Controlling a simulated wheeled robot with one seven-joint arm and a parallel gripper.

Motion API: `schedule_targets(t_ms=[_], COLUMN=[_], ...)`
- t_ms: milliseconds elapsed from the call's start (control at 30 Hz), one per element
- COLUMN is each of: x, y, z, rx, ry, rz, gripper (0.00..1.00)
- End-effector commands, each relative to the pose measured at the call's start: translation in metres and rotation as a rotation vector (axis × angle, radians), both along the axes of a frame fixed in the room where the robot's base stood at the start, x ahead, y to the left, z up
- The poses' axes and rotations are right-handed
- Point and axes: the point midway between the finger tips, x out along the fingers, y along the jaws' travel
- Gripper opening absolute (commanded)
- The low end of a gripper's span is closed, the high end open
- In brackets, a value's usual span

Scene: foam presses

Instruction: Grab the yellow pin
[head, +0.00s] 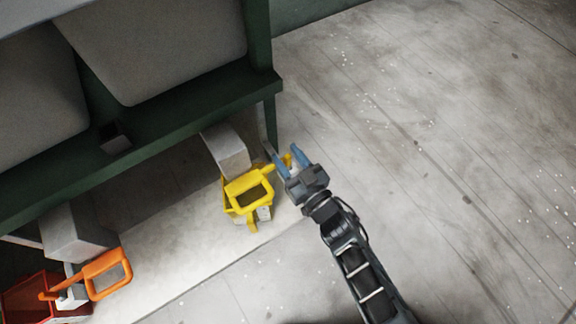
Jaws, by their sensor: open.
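The yellow pin (247,187) has a squarish ring handle and a short rod reaching up and right from it. It is at a yellow holder (252,223) near the foot of the green press, left of my gripper. My gripper (282,151) is open, with two blue fingers pointing up and left. The end of the yellow rod shows close to the fingers, with a bit of yellow between them. Whether the fingers touch it I cannot tell. Part of the rod is hidden behind the near finger.
A green press frame (190,112) with grey padded panels fills the upper left; its leg (271,122) stands just beyond my fingers. A grey block (226,150) is behind the yellow pin. An orange ring handle (107,254) and red box (38,297) lie lower left. Floor at right is clear.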

Motion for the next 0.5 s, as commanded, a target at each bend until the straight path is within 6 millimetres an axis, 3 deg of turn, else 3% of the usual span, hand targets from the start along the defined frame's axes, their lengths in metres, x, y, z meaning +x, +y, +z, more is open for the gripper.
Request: schedule_targets(t_ms=[233, 500], x=[0.0030, 0.0028], y=[0.0015, 0.0013], z=[0.0001, 0.0002], rx=[0.000, 0.000], ry=[0.001, 0.001], rz=[-0.001, -0.001], gripper=[0.46, 0.20])
